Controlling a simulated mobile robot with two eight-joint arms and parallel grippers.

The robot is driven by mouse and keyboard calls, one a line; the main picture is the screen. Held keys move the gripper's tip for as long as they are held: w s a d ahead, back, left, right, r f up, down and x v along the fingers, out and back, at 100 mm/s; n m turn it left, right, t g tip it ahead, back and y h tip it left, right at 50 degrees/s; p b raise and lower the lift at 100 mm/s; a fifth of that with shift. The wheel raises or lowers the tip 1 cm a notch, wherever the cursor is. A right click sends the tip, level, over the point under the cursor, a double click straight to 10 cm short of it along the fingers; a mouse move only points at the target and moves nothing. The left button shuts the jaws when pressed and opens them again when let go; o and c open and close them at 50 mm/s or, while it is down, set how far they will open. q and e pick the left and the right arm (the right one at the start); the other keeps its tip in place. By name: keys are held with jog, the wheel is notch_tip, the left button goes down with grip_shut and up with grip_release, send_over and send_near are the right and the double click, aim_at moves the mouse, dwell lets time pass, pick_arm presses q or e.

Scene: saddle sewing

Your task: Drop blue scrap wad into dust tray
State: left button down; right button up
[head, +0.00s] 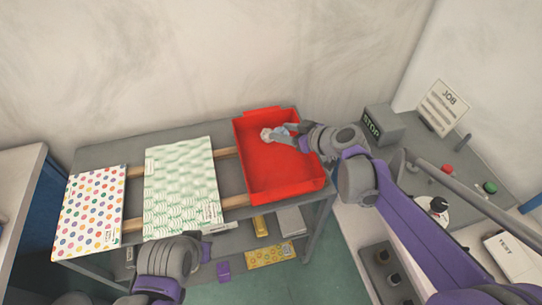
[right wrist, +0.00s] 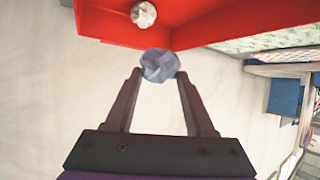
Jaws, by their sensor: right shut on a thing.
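The blue scrap wad (right wrist: 159,65) is a crumpled grey-blue ball between the fingertips of my right gripper (right wrist: 159,78). In the head view my right gripper (head: 290,131) is over the back part of the red dust tray (head: 283,181), shut on the wad. The tray has low walls. A whitish wad (head: 266,134) is in the tray, just left of the gripper; it also shows in the right wrist view (right wrist: 144,13). Part of my left arm shows low in the head view, but its jaws cannot be made out.
The tray sits at the right end of a grey rack (head: 133,149). A green-patterned board (head: 181,185) and a dotted board (head: 91,212) lie left of it on wooden rails. A STOP box (head: 384,125) stands on the right-hand bench.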

jog(key=o, duration=1.4)
jog(key=v, duration=1.1)
jog(key=shift+a+p, duration=0.1)
jog(key=shift+p, duration=0.25)
jog(key=s+d+f+m+g+h+p, duration=0.1)
jog(key=s+d+f+m+h, duration=0.2)
jog(key=s, duration=0.4)
jog(key=s+d+f+m+g+h+p, duration=0.1)
jog(key=s+d+f+m+h, duration=0.2)
jog(key=s, duration=0.4)
jog(key=s+d+f+m+g+h+p, duration=0.1)
jog(key=s+d+f+m+h, duration=0.2)
jog(key=s, duration=0.4)
jog(key=shift+s+d+f, duration=0.25)
jog(key=shift+d+f, duration=0.2)
jog(key=shift+f, duration=0.05)
